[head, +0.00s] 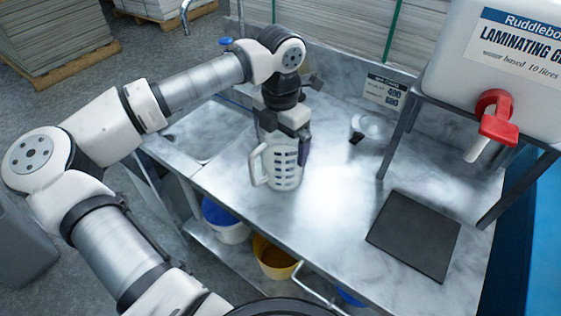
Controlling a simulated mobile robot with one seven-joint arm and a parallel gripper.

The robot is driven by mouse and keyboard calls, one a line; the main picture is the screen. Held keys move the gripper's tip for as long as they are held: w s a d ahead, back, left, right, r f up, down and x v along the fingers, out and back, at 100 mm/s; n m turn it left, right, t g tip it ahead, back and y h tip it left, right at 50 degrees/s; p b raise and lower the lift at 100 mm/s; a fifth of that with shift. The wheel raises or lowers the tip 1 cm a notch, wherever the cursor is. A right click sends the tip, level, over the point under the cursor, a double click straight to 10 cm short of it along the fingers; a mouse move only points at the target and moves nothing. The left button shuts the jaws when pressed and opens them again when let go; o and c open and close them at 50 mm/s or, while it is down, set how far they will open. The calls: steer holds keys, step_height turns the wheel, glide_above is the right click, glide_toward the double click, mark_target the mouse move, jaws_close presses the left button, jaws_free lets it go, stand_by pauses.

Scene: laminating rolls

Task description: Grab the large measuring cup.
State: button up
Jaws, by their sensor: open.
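The large measuring cup (284,168) is a pale, translucent jug with dark markings and a handle on its left side. It stands upright on the steel worktop (235,192), near the front edge. My gripper (289,139) is right above and at the cup's rim, pointing down. Its jaws are open, and a dark finger shows at the rim's right side. The far finger and the inside of the cup are hidden, so I cannot tell whether the fingers touch the cup.
A small clear cup with a dark part (368,128) stands behind. A dark square mat (414,235) lies at right. A white container (500,60) with a red tap (497,118) stands on a raised frame. A sink (203,130) is at left. Buckets stand below.

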steer(key=c, duration=1.4)
steer(key=shift+c, duration=0.4)
steer(key=shift+r, duration=0.1)
